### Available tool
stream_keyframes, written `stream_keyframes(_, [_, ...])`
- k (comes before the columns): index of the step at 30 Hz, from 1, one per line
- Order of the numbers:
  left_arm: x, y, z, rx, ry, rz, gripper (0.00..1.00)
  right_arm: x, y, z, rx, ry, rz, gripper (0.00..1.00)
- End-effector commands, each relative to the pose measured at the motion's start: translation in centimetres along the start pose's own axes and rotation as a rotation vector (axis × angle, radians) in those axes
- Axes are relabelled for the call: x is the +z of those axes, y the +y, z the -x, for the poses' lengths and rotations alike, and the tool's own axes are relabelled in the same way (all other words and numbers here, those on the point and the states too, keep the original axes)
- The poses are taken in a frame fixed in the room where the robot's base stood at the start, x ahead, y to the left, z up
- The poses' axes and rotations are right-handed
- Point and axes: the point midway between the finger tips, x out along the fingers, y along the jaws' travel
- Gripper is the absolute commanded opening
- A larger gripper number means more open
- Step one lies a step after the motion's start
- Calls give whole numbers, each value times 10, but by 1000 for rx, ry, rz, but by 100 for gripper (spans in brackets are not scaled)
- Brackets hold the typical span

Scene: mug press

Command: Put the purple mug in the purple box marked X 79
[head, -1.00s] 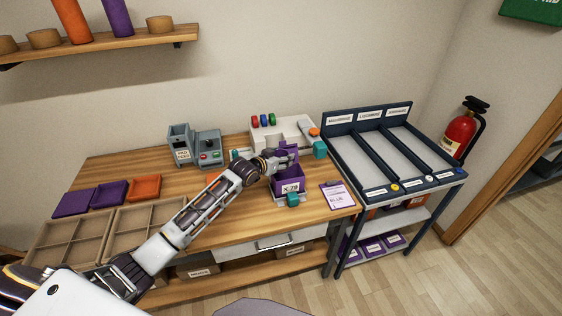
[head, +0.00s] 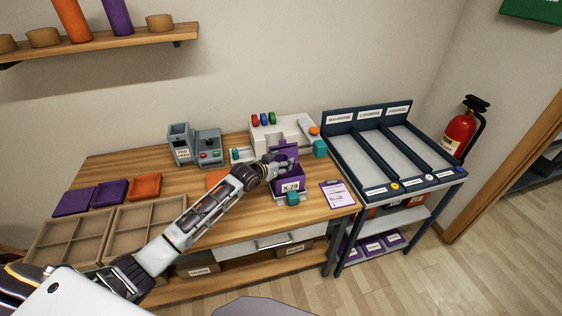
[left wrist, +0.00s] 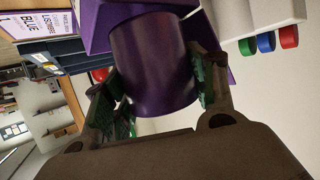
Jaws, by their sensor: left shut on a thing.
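The purple box marked X 79 (head: 291,185) stands open near the front right of the workbench, its label facing forward. My left gripper (head: 281,164) is at the box's opening, reaching in from the left. In the left wrist view, the gripper (left wrist: 160,92) is shut on the purple mug (left wrist: 152,62), with a green-padded finger on each side of it. The mug overlaps the purple box wall (left wrist: 95,28) in that view; I cannot tell whether it touches the box floor. In the head view the mug is hard to tell from the box. My right gripper is not in view.
A clipboard (head: 337,195) lies right of the box. A white machine (head: 283,131) with coloured knobs stands behind, a grey machine (head: 208,147) to the left. A dark three-lane rack (head: 390,155) stands at right.

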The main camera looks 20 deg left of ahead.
Motion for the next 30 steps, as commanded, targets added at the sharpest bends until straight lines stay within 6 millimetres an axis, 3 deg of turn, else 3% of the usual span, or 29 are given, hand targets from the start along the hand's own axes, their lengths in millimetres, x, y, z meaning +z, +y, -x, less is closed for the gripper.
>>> stream_keyframes(9, [3,0,-1,0,1,0,27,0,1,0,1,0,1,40])
stream_keyframes(10, [4,0,-1,0,0,0,60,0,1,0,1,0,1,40])
stream_keyframes(14, [3,0,-1,0,0,0,77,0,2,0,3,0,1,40])
stream_keyframes(30, [-3,0,1,0,1,0,78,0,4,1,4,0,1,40])
